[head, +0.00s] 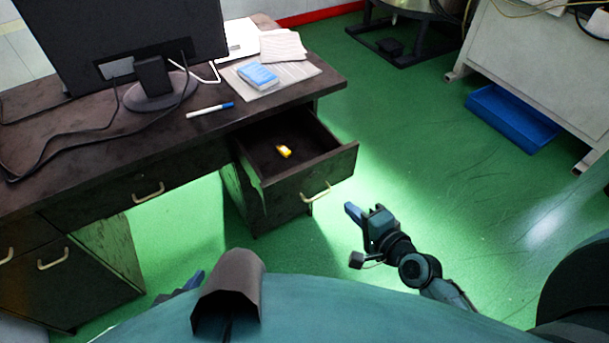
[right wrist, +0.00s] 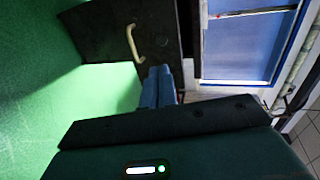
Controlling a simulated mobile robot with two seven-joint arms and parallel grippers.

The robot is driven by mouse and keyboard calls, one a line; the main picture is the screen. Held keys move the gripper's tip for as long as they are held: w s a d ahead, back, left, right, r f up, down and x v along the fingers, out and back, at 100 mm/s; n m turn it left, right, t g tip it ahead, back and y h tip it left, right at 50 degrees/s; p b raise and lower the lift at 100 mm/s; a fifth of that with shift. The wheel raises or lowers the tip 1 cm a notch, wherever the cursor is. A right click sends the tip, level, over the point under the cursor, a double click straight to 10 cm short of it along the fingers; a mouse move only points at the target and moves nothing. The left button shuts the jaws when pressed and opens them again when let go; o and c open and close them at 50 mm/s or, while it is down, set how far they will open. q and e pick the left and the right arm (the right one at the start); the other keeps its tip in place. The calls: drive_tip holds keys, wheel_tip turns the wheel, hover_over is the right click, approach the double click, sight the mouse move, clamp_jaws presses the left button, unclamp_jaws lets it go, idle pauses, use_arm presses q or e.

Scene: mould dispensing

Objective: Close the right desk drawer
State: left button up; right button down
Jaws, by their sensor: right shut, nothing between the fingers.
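The right desk drawer (head: 335,164) is pulled well out of the dark desk (head: 60,180), with a small yellow item (head: 284,151) inside. Its pale handle (head: 315,192) is on the front panel and also shows in the right wrist view (right wrist: 134,43). My right gripper (head: 353,213) is shut and empty, out in front of the drawer and a little right of the handle. Its blue fingers (right wrist: 158,86) are together in the right wrist view; I cannot tell whether they touch the panel. A blue-grey piece of my left gripper (head: 182,288) shows at the lower left, mostly hidden.
A monitor (head: 130,40), a marker (head: 210,110), papers (head: 300,72) and a blue packet (head: 258,76) are on the desktop. A blue bin (head: 512,118) lies under the bench at the right. Green floor (head: 430,150) is clear right of the drawer.

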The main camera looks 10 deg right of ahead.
drive_tip(key=b, duration=0.1)
approach(313, 172)
drive_tip(key=x, duration=0.5)
drive_tip(key=shift+f, duration=0.2)
drive_tip(key=shift+w+a, duration=0.2)
drive_tip(key=shift+w, duration=0.4)
drive_tip(key=shift+w, duration=0.1)
